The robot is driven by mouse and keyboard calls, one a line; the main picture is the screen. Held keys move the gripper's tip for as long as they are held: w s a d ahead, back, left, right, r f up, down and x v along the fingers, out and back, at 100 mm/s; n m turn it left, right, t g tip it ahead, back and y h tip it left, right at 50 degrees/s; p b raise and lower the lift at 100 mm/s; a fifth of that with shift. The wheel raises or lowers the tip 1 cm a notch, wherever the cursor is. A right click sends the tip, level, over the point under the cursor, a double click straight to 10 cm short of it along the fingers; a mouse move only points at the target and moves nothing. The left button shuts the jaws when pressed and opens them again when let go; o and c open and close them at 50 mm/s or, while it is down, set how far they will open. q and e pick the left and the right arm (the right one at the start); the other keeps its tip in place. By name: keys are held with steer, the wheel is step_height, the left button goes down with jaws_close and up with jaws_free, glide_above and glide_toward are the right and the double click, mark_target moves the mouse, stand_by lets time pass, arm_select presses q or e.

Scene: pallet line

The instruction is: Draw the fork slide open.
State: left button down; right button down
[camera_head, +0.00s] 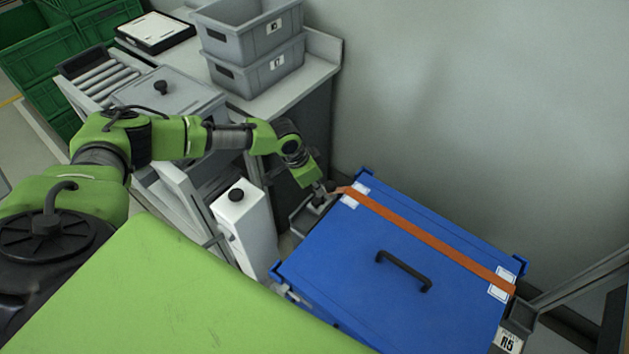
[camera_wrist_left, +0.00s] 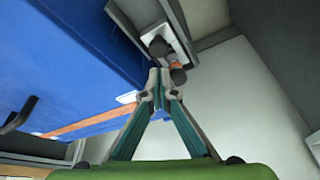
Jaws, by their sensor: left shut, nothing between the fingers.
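My left gripper (camera_head: 328,190) is at the far-left corner of the blue lidded box, by the end of the orange strap (camera_head: 425,238). In the left wrist view its fingers (camera_wrist_left: 157,78) are shut with nothing between them. Just beyond the fingertips is a short copper-coloured handle (camera_wrist_left: 166,54) with dark ends, on a pale plate in a grey frame. The fingertips look close to the handle, but I cannot tell whether they touch it. I cannot tell for certain which part is the fork slide. My right gripper is not in view.
The blue box (camera_head: 340,260) has a black lid handle (camera_head: 404,271). A white cabinet (camera_head: 243,228) with a black knob stands left of it. Grey bins (camera_head: 253,52) sit on the bench behind. A plain wall is at the back right.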

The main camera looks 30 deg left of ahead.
mark_target(318, 213)
arm_select(q)
steer(key=shift+x, duration=1.8)
steer(key=s+p, duration=0.3)
steer(key=s, duration=0.1)
steer(key=shift+s+a+r, duration=0.1)
steer(key=shift+a+r, duration=0.05)
steer(key=shift+a, duration=0.2)
steer(key=shift+s+p, duration=0.2)
steer(key=shift+p, duration=0.15)
steer(key=shift+f, duration=0.2)
